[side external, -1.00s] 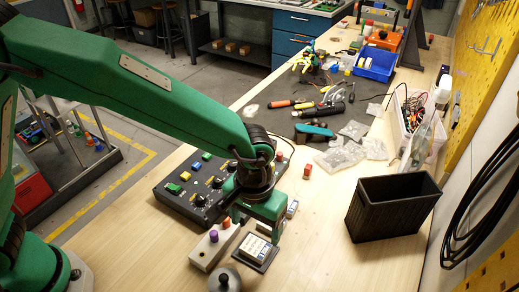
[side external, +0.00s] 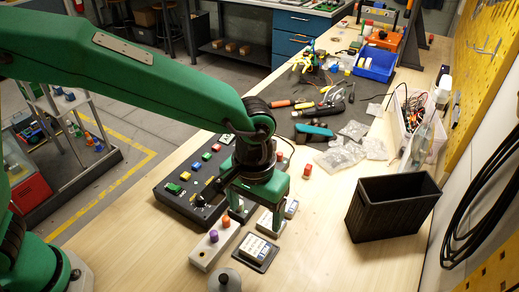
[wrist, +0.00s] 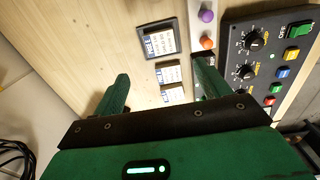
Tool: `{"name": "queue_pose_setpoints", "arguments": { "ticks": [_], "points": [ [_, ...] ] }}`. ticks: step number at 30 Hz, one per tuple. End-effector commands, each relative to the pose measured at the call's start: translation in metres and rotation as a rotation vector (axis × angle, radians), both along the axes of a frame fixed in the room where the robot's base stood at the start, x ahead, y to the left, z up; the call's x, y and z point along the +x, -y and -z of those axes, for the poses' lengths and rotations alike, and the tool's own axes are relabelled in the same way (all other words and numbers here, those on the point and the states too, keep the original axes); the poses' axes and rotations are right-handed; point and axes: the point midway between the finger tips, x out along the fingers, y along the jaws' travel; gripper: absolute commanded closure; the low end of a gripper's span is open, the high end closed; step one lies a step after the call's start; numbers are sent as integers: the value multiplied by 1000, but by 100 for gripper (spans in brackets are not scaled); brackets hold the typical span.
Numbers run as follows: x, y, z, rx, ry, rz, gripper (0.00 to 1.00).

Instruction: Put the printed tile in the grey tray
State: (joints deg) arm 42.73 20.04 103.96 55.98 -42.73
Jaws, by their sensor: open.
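A printed tile (side external: 256,246) with a pale face and dark lettering lies flat in a small dark grey square tray (side external: 264,265). The tile also shows in the wrist view (wrist: 157,40), framed by the tray's dark rim (wrist: 175,27). My gripper (side external: 256,226) is open just behind the tray in the side view, apart from the tile. In the wrist view my gripper's (wrist: 163,70) fingers are spread with nothing held. A second small pale printed block (wrist: 168,73) shows between the fingers in that view, and a third (wrist: 171,95) lies beside it.
A pale strip with a purple knob (side external: 213,236) and an orange knob (side external: 226,222) lies left of the tray. A black control panel (side external: 180,198) stands behind it. A grey round knob (side external: 224,281) is in front. A black bin (side external: 393,208) stands right, with clear bench between.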

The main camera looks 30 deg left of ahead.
Motion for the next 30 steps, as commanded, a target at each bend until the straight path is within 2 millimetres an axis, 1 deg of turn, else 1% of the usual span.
{"name": "queue_pose_setpoints", "arguments": {
  "ticks": [5, 8, 11, 14, 20, 24, 26, 30],
  "points": [
    [1, -5, -4, -5, 6, -2, 25],
    [4, -14, -11, -14, 16, -3, 25],
    [7, -30, -23, -28, 34, -5, 25],
    [9, -53, -38, -44, 59, -6, 25],
    [7, -106, -69, -73, 124, -8, 25],
    [0, -143, -87, -86, 176, -7, 25],
    [-5, -158, -94, -89, 200, -7, 25],
    [-18, -192, -106, -91, 254, -7, 25]
  ]
}}
